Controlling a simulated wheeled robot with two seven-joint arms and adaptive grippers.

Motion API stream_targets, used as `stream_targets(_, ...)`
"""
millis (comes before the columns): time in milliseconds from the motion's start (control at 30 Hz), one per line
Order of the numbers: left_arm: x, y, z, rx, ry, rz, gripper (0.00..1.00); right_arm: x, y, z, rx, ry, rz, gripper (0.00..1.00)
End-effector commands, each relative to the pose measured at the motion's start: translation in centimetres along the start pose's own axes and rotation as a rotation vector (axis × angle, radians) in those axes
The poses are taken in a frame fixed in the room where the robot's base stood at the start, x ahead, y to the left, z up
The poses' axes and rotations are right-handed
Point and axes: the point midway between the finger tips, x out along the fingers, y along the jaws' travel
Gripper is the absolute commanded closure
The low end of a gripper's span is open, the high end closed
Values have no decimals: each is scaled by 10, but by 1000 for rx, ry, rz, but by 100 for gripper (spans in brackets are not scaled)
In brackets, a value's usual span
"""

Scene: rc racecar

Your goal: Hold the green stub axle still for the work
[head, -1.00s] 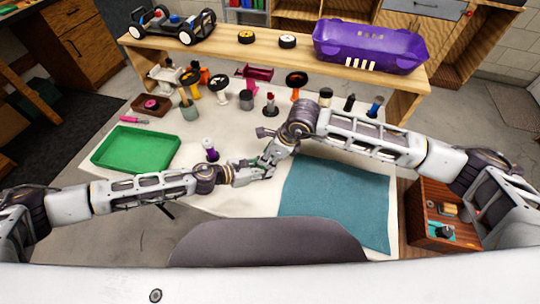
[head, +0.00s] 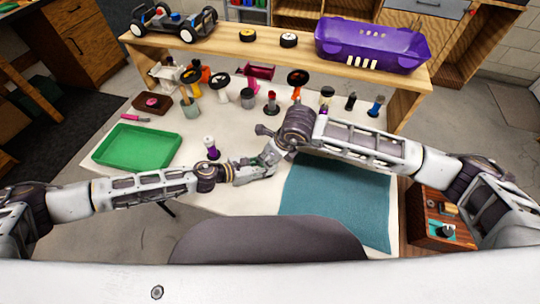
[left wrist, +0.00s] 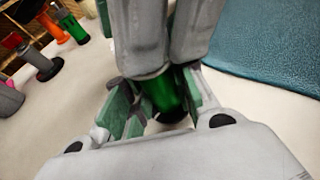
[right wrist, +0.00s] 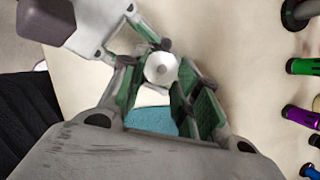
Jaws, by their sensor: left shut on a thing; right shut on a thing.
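The green stub axle (left wrist: 163,95) is a short glossy green cylinder in the left wrist view. My left gripper (left wrist: 155,110) is shut on it, with its green pads on either side. In the head view my left gripper (head: 264,168) is at the middle of the bench, too small there to show the axle. My right gripper (head: 272,154) meets it from above and the right. In the right wrist view a round white end piece (right wrist: 161,68) sits at the fingertips of my right gripper (right wrist: 165,90), which is shut on it. Whether it is part of the axle is unclear.
A teal mat (head: 335,200) lies just right of the grippers. A green tray (head: 135,147) is at the left, with a purple-and-white cylinder (head: 211,149) between. Several coloured parts stand behind. A wooden shelf (head: 270,55) carries a car chassis (head: 170,20) and purple body (head: 370,45).

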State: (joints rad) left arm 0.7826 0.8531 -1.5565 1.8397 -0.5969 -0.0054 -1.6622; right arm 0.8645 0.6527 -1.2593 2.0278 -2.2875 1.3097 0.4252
Motion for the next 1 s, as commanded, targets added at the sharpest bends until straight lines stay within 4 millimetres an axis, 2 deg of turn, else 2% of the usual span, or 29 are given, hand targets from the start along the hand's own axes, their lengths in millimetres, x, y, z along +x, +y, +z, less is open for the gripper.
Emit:
stream_targets(133, 0, -1, 1, 0, -1, -2, 99, 0, 0, 0, 0, 0, -1, 92)
stream_targets(167, 0, -1, 1, 0, -1, -2, 99, 0, 0, 0, 0, 0, -1, 64)
stream_targets(300, 0, -1, 1, 0, -1, -2, 99, 0, 0, 0, 0, 0, -1, 46)
stream_targets(733, 0, 0, 0, 0, -1, 0, 99, -2, 0, 0, -1, 0, 0, 46)
stream_targets(1000, 0, 0, 0, 0, 0, 0, 99, -23, -1, 1, -2, -2, -1, 46)
